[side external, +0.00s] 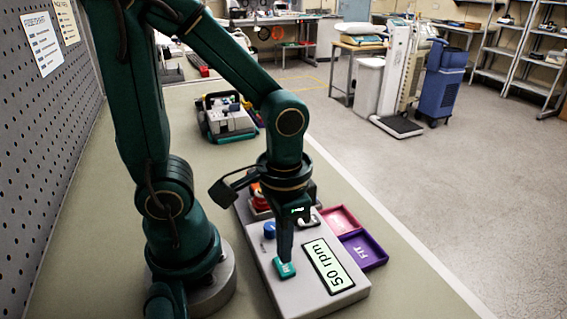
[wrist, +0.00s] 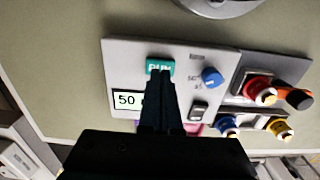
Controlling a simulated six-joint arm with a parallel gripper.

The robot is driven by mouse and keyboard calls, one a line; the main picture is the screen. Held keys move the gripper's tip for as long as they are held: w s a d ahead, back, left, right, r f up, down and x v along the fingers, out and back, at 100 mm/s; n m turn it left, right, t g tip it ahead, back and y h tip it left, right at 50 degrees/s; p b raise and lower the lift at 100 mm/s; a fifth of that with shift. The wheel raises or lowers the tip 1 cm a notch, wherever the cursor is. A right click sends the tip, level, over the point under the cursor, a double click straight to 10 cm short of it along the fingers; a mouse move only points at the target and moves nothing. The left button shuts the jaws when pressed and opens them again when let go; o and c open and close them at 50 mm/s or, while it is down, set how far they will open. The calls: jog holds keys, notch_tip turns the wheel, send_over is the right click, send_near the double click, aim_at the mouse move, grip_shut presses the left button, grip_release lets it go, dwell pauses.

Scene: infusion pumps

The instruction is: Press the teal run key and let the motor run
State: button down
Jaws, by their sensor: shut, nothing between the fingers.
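The grey pump panel (side external: 262,247) lies on the bench in front of my arm. The teal run key (side external: 284,268) is near its front left edge, and it also shows in the wrist view (wrist: 160,65), its label partly hidden by my fingers. My gripper (side external: 286,258) points straight down with its fingers shut and empty, the tips at the key's top. I cannot tell whether they touch it or whether it is pushed in. The display (side external: 328,267) reads 50 rpm. A blue knob (side external: 269,230) sits farther back on the panel.
A pink tray (side external: 341,219) and a purple tray (side external: 364,250) lie right of the panel. Red, blue, yellow and orange fittings sit beyond the knob in the wrist view. A grey device (side external: 229,120) stands farther back. A pegboard is at left; the bench's right edge is near the trays.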

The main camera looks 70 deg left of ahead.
notch_tip(320, 180, up, 8)
dwell(1.0)
jog(key=t, duration=0.2)
jog(key=w+a+r+t, duration=0.1)
jog(key=t, duration=0.2)
jog(key=shift+w+a+r+t, duration=0.2)
jog(key=shift+a+r+t, duration=0.05)
jog(key=shift+r+t, duration=0.1)
dwell(2.2)
